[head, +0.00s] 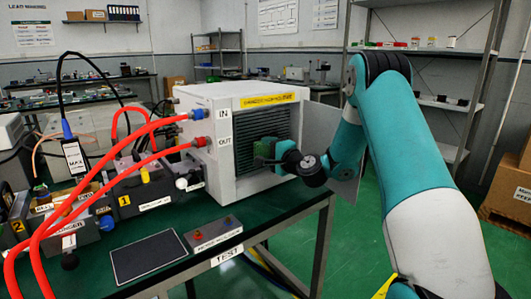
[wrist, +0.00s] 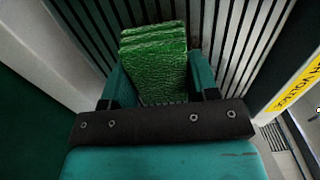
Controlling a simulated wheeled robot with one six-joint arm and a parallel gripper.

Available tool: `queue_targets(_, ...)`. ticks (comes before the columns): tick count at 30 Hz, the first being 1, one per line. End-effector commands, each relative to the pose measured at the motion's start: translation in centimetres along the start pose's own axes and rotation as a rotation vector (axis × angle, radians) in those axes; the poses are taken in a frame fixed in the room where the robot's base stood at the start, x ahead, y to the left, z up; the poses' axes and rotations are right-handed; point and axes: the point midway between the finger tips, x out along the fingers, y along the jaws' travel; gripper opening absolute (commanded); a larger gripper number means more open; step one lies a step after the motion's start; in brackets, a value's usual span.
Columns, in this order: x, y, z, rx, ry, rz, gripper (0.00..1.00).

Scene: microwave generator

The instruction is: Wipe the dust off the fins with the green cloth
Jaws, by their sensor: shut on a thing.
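The green cloth (wrist: 157,65) is a folded pad held between the two fingers of my gripper (wrist: 158,88) in the wrist view. In the head view my gripper (head: 270,152) is at the open front of the white generator box (head: 210,165), with the cloth (head: 266,147) at its tip. The dark fins (head: 243,122) are a slatted panel inside that front. In the wrist view the fins (wrist: 235,35) run behind and beside the cloth. The cloth is close against them, but I cannot tell whether it touches. Part of the fins is hidden behind the cloth and gripper.
The box's door (head: 318,140) stands open at the right of the fins. Red hoses (head: 125,145) run into the box's left side. A dark mat (head: 148,256) and a small switch box (head: 213,233) lie on the front of the green bench (head: 262,213). A yellow label (wrist: 298,84) borders the fins.

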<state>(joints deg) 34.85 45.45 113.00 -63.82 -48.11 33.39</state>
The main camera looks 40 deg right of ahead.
Motion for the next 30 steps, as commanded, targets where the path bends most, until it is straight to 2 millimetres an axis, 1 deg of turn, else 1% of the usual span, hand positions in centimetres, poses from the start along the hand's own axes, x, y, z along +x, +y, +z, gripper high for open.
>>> queue_targets(3, 0.1, 0.0, -1.2, -0.001, 0.003, -0.001, 0.35)
queue_targets(9, 0.2, 0.0, -2.9, 0.0, 0.002, 0.0, 0.35)
queue_targets(17, 0.2, 0.0, -3.9, -0.002, 0.003, -0.002, 0.35)
queue_targets(27, 0.1, 0.0, -6.9, -0.001, 0.003, -0.001, 0.35)
queue_targets(30, 0.1, 0.0, -7.3, 0.0, 0.001, 0.0, 0.35)
